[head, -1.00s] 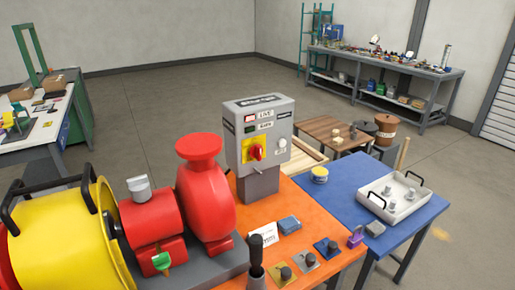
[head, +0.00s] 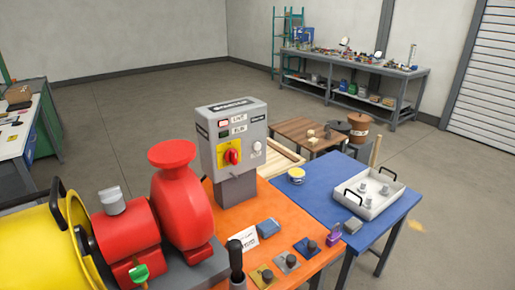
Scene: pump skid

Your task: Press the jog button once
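The grey control box (head: 240,170) stands on a post on the orange bench, left of centre in the head view. Its front carries two small labelled indicators, the upper one reddish, and a red rotary switch (head: 232,157) on a yellow plate. A small white round button (head: 257,147) sits to the right of the switch; its label is too small to read, so I cannot tell if it is the jog button. Neither of my grippers shows in the head view.
A red pump (head: 184,208) and a yellow guard (head: 28,243) fill the lower left. A blue table (head: 325,196) with a white tray (head: 346,201) adjoins on the right.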

